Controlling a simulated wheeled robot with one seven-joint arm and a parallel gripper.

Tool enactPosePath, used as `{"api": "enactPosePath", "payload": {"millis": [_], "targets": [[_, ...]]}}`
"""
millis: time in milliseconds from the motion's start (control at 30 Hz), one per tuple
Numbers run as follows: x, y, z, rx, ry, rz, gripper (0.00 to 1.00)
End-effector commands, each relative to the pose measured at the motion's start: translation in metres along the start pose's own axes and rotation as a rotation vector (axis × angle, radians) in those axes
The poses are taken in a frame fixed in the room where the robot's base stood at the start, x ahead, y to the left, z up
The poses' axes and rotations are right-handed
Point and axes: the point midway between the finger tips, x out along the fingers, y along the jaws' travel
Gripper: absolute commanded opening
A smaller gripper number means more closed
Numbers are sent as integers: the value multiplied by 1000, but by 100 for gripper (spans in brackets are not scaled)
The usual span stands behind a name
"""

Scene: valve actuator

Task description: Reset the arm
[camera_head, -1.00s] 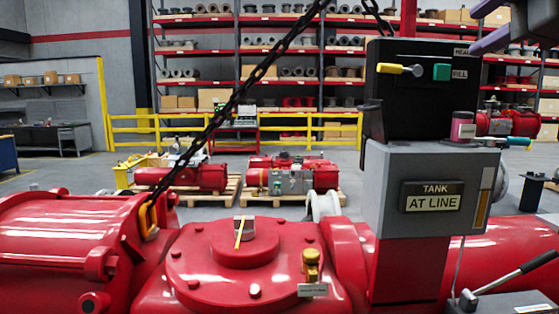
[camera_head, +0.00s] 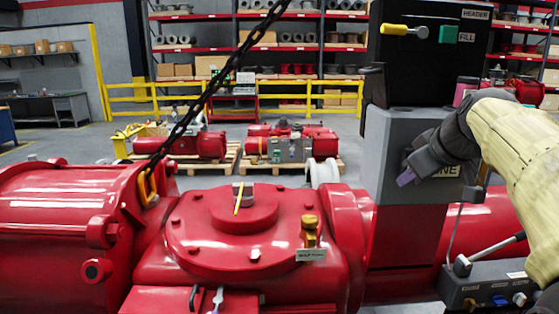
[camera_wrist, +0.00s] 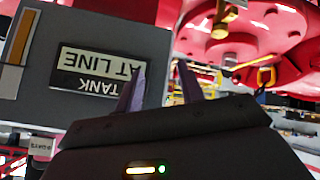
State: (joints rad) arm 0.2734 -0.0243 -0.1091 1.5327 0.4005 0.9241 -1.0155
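My gripper (camera_head: 406,177) is in front of the grey control box (camera_head: 392,150), over its label plate (camera_head: 447,170), of which only the end of the lettering shows. In the wrist view my gripper (camera_wrist: 160,85) has two purple fingers standing apart with nothing between them. There the "TANK AT LINE" plate (camera_wrist: 98,72) appears upside down, just left of the fingers. Whether the fingers touch the box cannot be told. My arm comes in from the right in a pale yellow sleeve.
A black box with a yellow lever (camera_head: 403,30) and green "FILL" button (camera_head: 448,34) stands above. A black chain (camera_head: 205,95) hooks onto the red actuator (camera_head: 240,240) at left. A lever box (camera_head: 490,285) sits at lower right.

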Motion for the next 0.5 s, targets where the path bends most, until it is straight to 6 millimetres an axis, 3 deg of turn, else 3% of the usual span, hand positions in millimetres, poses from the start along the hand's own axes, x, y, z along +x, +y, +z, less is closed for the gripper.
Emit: {"api": "enactPosePath", "payload": {"millis": [33,200,400,500], "targets": [[20,-14,16,47,-40,-20,38],[72,-59,71,199,-167,-55,38],[116,-131,136,321,-312,-86,38],[128,-168,171,367,-382,-95,38]]}}
